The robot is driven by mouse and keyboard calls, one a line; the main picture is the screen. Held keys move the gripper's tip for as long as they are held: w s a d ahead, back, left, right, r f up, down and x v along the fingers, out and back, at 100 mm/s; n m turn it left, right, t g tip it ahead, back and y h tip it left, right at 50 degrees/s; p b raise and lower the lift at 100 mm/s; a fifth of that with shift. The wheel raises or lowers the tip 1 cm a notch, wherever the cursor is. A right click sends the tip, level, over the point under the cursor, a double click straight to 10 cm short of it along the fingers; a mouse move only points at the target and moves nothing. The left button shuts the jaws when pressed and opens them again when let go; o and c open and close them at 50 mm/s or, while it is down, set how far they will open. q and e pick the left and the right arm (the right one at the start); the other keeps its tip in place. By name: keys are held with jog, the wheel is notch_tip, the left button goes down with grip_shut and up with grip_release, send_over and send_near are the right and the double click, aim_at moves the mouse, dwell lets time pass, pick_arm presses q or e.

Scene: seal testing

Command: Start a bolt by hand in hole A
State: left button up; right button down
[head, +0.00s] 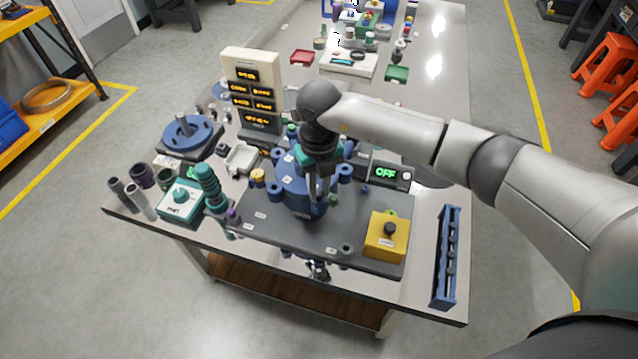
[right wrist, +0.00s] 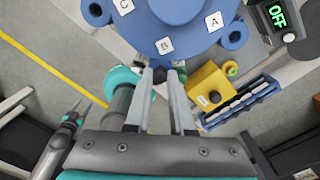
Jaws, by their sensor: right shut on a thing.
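The blue round housing (head: 300,180) stands on a dark grey plate, with lugs around its rim. In the right wrist view its flange (right wrist: 180,30) carries labels C, B and A, and the label A (right wrist: 214,21) is at the right beside a lug with a dark hole (right wrist: 234,37). My right gripper (head: 318,195) points down in front of the housing. In the right wrist view its fingertips (right wrist: 165,75) are shut on a small dark piece, probably a bolt (right wrist: 160,74), mostly hidden, near label B.
A blue rack (head: 447,255) of bolts stands at the right table edge. A yellow box with a black knob (head: 386,235) is at the plate's front right. An "OFF" display (head: 385,174) is right of the housing. A teal stacked tool (head: 208,187) stands to the left.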

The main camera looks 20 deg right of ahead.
jog(key=shift+s+f, duration=0.1)
jog(key=shift+f, duration=0.05)
jog(key=shift+m+p, duration=0.9)
jog(key=shift+m, duration=1.1)
jog(key=shift+m+p, duration=0.45)
jog(key=shift+m, duration=0.35)
jog(key=c, duration=1.2)
grip_release()
jog(key=o, duration=0.5)
